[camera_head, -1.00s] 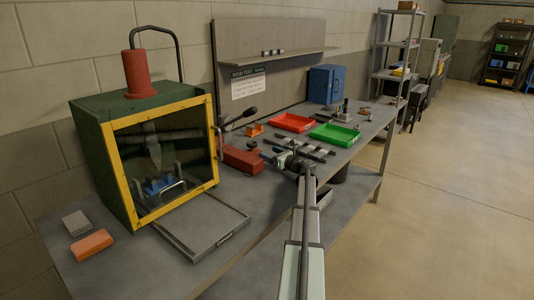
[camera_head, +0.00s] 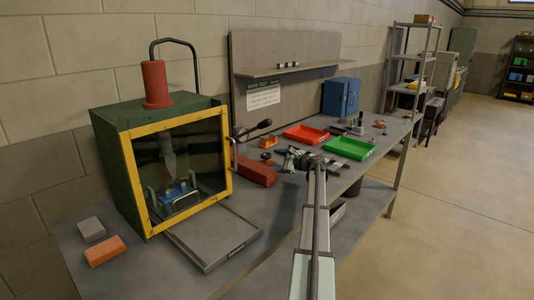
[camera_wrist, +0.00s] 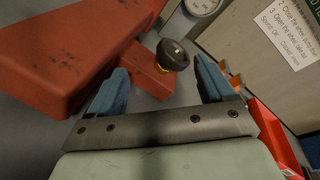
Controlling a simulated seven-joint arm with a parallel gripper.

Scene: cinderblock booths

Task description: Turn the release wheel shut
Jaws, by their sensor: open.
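The release wheel, a small dark knob with a yellowish stem (camera_wrist: 173,54), sits on the end of a red block on the red hand pump (camera_wrist: 75,45) in the wrist view. My gripper (camera_wrist: 160,75) is open, its two blue fingers apart, with the knob ahead between and slightly beyond the fingertips. I see no contact. In the head view the red pump (camera_head: 258,171) lies on the bench to the right of the yellow-framed press, and my gripper (camera_head: 291,158) is just to its right. The wheel is too small to make out there.
The press box (camera_head: 180,165) stands left, with a grey tray (camera_head: 213,240) in front. A red tray (camera_head: 305,134) and green tray (camera_head: 348,147) lie behind my gripper. A pump lever (camera_head: 255,126) rises behind the pump. A round dial (camera_wrist: 202,4) shows at the wrist view's top.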

